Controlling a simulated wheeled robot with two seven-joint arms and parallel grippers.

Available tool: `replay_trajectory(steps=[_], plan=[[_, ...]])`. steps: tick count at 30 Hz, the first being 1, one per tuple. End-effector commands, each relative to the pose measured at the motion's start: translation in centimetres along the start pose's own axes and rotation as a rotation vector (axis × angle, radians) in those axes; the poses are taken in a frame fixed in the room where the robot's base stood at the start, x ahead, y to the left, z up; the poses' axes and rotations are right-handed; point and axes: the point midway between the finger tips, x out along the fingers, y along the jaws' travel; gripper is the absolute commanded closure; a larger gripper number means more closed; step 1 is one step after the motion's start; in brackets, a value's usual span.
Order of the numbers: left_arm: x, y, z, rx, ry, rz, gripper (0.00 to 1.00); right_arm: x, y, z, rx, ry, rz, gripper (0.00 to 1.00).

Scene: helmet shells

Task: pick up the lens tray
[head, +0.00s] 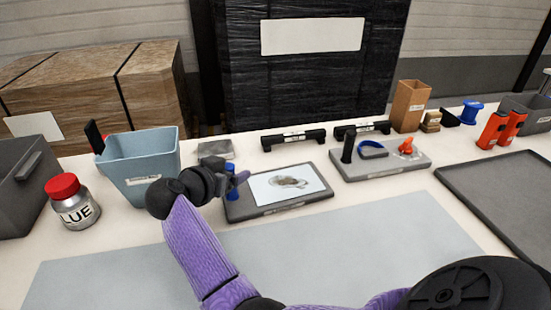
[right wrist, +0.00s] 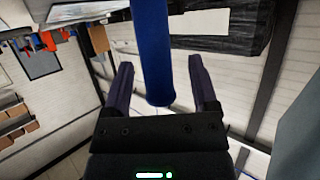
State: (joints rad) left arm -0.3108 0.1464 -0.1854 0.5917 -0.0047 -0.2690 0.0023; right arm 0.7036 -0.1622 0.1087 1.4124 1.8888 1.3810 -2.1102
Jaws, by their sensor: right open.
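The lens tray seems to be the dark grey tray (head: 280,210) left of centre, with a white sheet (head: 262,190) and a clear lens-like piece (head: 288,182) on it. A blue post (head: 231,190) stands at its left end. My right gripper (head: 238,178) is at this post, and its arm covers part of the tray's left side. In the right wrist view the gripper (right wrist: 160,85) is open. The blue post (right wrist: 152,50) lies between its two fingers, with visible gaps on both sides. My left gripper is not in view.
A grey tray (head: 352,172) with a black post, blue strap and orange piece sits to the right. A blue-grey bin (head: 150,170) and a red-capped glue bottle (head: 75,208) stand left. A dark tray (head: 500,185) lies right. The grey mat (head: 330,245) in front is bare.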

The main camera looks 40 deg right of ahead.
Motion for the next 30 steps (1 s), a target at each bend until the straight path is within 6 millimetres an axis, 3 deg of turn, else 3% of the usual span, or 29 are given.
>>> replay_trajectory(steps=[3,12,14,30], plan=[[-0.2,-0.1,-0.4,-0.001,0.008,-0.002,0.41,-0.1,0.0,-0.2,0.002,0.000,0.000,0.27],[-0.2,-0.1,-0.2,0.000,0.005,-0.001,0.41,-0.1,0.0,-0.2,0.002,0.000,0.000,0.90],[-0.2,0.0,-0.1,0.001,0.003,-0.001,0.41,-0.1,0.0,-0.2,0.002,0.000,0.000,1.00],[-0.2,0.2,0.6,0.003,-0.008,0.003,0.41,-0.1,0.0,-0.1,0.002,-0.001,0.000,1.00]])
